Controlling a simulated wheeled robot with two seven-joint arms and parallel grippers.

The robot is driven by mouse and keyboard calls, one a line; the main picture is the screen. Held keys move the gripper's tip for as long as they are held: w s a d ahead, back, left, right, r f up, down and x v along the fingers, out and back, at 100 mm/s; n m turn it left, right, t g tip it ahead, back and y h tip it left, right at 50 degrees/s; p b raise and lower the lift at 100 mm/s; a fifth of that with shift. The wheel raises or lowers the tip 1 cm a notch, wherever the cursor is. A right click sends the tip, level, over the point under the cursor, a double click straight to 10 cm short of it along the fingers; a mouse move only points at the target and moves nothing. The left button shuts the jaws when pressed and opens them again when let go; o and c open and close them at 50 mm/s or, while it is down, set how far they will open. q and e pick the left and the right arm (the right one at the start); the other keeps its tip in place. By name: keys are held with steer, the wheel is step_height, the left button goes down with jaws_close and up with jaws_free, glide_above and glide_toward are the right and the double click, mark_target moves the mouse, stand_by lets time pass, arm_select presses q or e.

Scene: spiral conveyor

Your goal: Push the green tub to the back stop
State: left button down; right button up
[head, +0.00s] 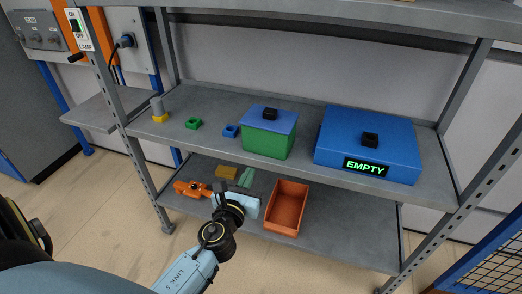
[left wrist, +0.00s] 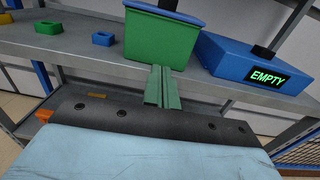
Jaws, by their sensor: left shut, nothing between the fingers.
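The green tub (head: 267,145) stands upright on the upper shelf, with a blue lid and a black knob on top. In the left wrist view the tub (left wrist: 160,40) fills the top middle. My left gripper (head: 247,175) is in front of the shelf edge, just below the tub in the picture. Its green fingers (left wrist: 162,80) are shut together and empty, their tips overlapping the tub's lower edge in the wrist view. I cannot tell whether they touch it. A back stop is not clearly distinguishable. My right gripper is not in view.
A blue box (head: 340,140) marked EMPTY stands right of the tub on the shelf (head: 300,168). An orange bin (head: 287,205) is on the lower shelf.

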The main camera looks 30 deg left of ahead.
arm_select(q)
glide_toward(264, 143)
steer(key=x, duration=0.5)
steer(key=shift+b, duration=0.3)
steer(key=shift+x, duration=0.9)
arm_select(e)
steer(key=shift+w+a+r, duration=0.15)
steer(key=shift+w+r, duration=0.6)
